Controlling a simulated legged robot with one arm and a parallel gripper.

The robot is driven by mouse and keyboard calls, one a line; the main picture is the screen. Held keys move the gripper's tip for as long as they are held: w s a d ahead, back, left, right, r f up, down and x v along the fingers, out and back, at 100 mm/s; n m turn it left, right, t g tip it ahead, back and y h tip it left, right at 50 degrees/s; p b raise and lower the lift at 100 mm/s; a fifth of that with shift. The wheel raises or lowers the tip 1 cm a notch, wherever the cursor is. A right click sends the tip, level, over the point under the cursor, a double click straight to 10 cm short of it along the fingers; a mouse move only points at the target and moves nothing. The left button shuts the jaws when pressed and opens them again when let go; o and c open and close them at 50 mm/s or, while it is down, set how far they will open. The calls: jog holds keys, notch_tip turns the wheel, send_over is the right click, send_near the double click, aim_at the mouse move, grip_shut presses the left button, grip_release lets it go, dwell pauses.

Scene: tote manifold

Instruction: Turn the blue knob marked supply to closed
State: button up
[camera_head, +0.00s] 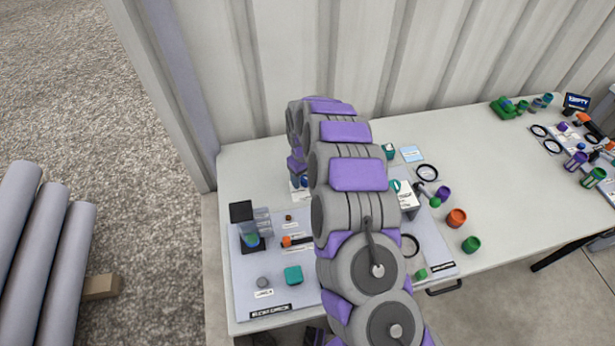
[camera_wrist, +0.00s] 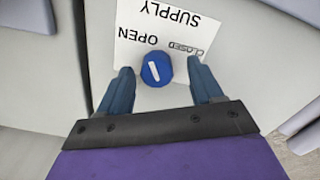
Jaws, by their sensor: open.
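The blue knob (camera_wrist: 156,68) is in the wrist view, with a white pointer line on its face. The line's upper end leans left, toward the word OPEN on the white label (camera_wrist: 170,22). The label also reads SUPPLY and CLOSED, with CLOSED to the upper right of the knob; the label appears upside down. My gripper (camera_wrist: 160,70) is open, one finger on each side of the knob, with a visible gap on both sides. In the head view my arm covers much of the board, and a small blue part of the knob (camera_head: 304,182) shows beside it.
The grey board (camera_head: 262,290) lies on a long pale table (camera_head: 490,170) against a corrugated wall. The table's middle right is mostly clear.

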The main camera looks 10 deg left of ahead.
jog(key=shift+w+a+f, duration=0.25)
jog(key=shift+a+f, duration=0.3)
jog(key=shift+f, duration=0.05)
jog(key=shift+a, duration=0.3)
jog(key=shift+r, duration=0.1)
jog(key=d, duration=0.3)
jog(key=shift+r, duration=0.4)
jog(key=c, duration=0.4)
jog(key=shift+d, duration=0.15)
jog(key=shift+c, duration=0.7)
jog(key=shift+s+a, duration=0.1)
jog(key=shift+a, duration=0.1)
jog(key=shift+c, duration=0.8)
jog(key=shift+a+f, duration=0.2)
jog(key=shift+a, duration=0.6)
jog(key=c, duration=0.4)
jog(key=shift+o, duration=0.2)
jog(key=shift+d, duration=0.25)
